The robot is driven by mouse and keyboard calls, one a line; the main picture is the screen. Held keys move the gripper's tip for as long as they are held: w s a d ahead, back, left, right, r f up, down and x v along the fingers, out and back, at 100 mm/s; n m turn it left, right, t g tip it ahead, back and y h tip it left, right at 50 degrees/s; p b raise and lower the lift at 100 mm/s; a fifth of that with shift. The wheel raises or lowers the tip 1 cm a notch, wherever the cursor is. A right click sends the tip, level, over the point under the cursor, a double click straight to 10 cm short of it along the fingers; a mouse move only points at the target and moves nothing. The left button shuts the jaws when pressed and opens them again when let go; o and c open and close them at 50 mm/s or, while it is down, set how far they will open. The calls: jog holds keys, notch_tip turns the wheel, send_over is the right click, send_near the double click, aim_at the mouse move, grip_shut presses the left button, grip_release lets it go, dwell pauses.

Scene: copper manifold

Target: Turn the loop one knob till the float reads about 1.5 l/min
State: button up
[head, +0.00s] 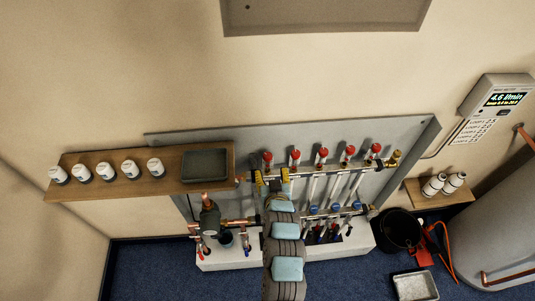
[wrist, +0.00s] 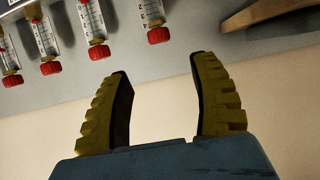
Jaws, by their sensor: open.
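A row of several float gauges with red knobs stands along the grey manifold board. The leftmost red knob (head: 267,156) in the head view is closest to my gripper (head: 271,176). I cannot read which knob is loop one. In the wrist view, which looks turned over, the nearest red knob (wrist: 158,34) hangs under its clear gauge tube (wrist: 151,10). My gripper (wrist: 160,70) is open and empty, its yellow fingers apart from that knob. The float levels are too small to read.
A wall display (head: 507,98) reads 4.6 l/min. A wooden shelf (head: 170,184) with white caps and a grey tray (head: 205,165) is left of the manifold. A black bucket (head: 400,230) and a grey tank (head: 505,230) stand right.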

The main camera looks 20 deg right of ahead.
aim_at(267, 156)
jog(key=p+x, duration=0.1)
jog(key=x, duration=0.5)
jog(key=shift+x, duration=0.85)
jog(key=shift+p+x, duration=0.4)
jog(key=shift+x, duration=1.55)
grip_shut()
